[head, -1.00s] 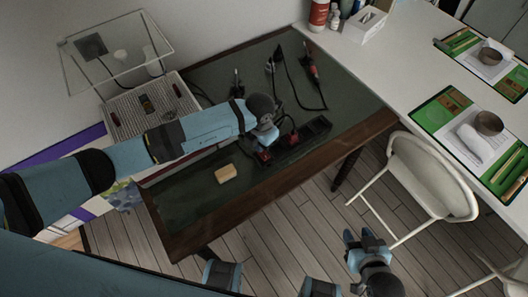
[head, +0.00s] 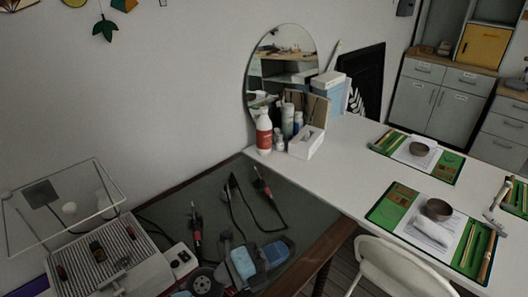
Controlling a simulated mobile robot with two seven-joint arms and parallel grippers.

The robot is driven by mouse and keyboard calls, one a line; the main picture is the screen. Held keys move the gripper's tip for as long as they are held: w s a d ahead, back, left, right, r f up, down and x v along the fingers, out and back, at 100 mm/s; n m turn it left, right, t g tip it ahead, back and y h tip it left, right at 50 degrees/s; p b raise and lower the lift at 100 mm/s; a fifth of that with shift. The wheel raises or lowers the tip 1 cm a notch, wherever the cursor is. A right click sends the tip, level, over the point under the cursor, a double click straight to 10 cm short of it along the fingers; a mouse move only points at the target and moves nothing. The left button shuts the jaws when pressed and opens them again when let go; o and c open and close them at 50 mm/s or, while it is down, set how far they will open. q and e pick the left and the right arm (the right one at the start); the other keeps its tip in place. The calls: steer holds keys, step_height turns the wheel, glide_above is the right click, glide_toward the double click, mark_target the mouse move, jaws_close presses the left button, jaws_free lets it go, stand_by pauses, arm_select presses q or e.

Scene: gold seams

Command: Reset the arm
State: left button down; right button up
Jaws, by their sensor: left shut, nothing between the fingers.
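My right gripper is not in view.
Red-handled tools with dark cables (head: 196,236) lie on the green table. A ribbed metal tray (head: 130,257) under a clear panel stands at left. Bottles (head: 264,132) and a mirror (head: 281,75) are at the back. A white table (head: 350,160) holds green mats; a white chair (head: 395,270) stands in front.

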arm_select(q)
steer(key=w+a+r+n+t+y, duration=0.1)
steer(key=a+r+n+t+y, duration=0.1)
steer(key=a+n+t+y, duration=0.5)
steer(key=w+a+r+n+t+y, duration=0.15)
steer(key=a+n+t, duration=0.3)
steer(key=n, duration=0.45)
steer(key=s+a+f+n+g+y, duration=0.2)
steer(key=a+f+n+y, duration=0.1)
steer(key=a+n+y, duration=0.25)
steer(key=s+a+f+n+g+y, duration=0.3)
steer(key=a+n+y, duration=0.1)
steer(key=a, duration=0.2)
steer(key=s+a+f+n+g, duration=0.2)
steer(key=s+a+f+g, duration=0.15)
steer(key=s+g, duration=0.45)
steer(key=s+a+f+n+g, duration=0.3)
steer(key=s+f+g, duration=0.1)
steer(key=s, duration=0.7)
steer(key=w+d+f+m+t+h+p, duration=0.1)
steer(key=w+d+f+t+h+p, duration=0.2)
steer(key=w+d+f+t+p, duration=0.2)
steer(key=d+t+p, duration=0.2)
steer(key=t+p, duration=0.1)
steer(key=shift+w+h, duration=0.3)
steer(key=shift+h, duration=0.1)
